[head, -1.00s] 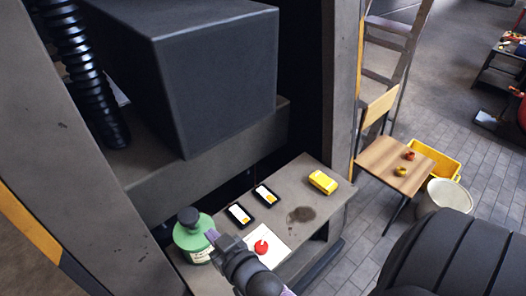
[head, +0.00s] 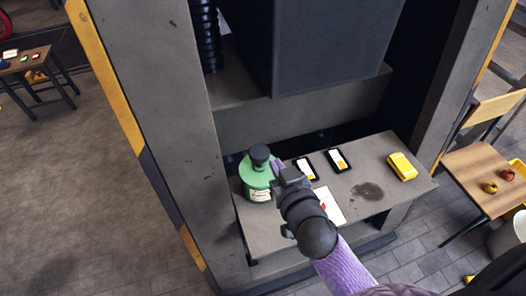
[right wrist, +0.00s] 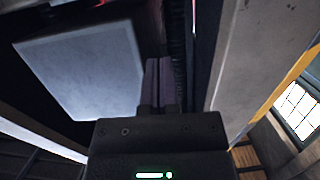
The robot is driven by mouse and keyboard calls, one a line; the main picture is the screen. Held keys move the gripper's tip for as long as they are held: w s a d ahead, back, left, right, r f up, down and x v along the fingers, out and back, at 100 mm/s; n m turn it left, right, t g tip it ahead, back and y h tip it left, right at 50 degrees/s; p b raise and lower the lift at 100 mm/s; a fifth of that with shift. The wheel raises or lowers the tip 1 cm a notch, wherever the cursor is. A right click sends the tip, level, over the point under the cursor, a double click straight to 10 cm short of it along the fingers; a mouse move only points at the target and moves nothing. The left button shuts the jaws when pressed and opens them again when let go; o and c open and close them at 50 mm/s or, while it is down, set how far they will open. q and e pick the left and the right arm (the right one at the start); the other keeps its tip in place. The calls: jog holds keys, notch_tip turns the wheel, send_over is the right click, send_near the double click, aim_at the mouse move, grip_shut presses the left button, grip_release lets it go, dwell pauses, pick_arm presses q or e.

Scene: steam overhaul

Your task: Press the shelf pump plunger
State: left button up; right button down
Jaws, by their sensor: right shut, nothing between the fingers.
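The shelf pump is a squat green bottle (head: 256,185) with a pale label, standing at the left end of the grey shelf (head: 268,232) in the head view. Its dark plunger head (head: 259,153) stands up on top. My right gripper (head: 278,167) is just right of the plunger, its purple fingers shut and empty. I cannot tell whether they touch the bottle. In the right wrist view the shut fingers (right wrist: 158,82) point up past dark machinery, and the pump does not show. My left gripper is not in view.
Two dark devices (head: 306,170) (head: 339,160), a yellow box (head: 401,166) and a white sheet (head: 329,205), partly behind my arm, lie on the shelf. A large dark block (head: 330,45) overhangs behind. A grey post (head: 165,110) stands left. A wooden chair (head: 480,170) is at right.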

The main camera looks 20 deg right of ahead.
jog(key=b, duration=0.1)
send_over(263, 161)
notch_tip(263, 161, down, 2)
jog(key=shift+w+d+f, duration=0.1)
notch_tip(263, 161, down, 3)
jog(key=shift+w+r+b, duration=0.1)
jog(key=shift+w+b, duration=0.05)
jog(key=shift+b, duration=0.85)
jog(key=shift+f, duration=0.5)
jog(key=shift+f+b, duration=0.3)
jog(key=shift+b, duration=0.15)
pick_arm(q)
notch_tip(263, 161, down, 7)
jog(key=b, duration=0.3)
pick_arm(e)
notch_tip(263, 161, down, 4)
jog(key=shift+r, duration=0.55)
jog(key=r+p, duration=0.5)
jog(key=shift+s, duration=0.2)
pick_arm(q)
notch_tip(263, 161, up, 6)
jog(key=p, duration=0.1)
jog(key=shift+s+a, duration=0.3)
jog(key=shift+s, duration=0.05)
pick_arm(e)
jog(key=f+v, duration=0.1)
jog(key=v, duration=0.8)
jog(key=shift+s, duration=0.35)
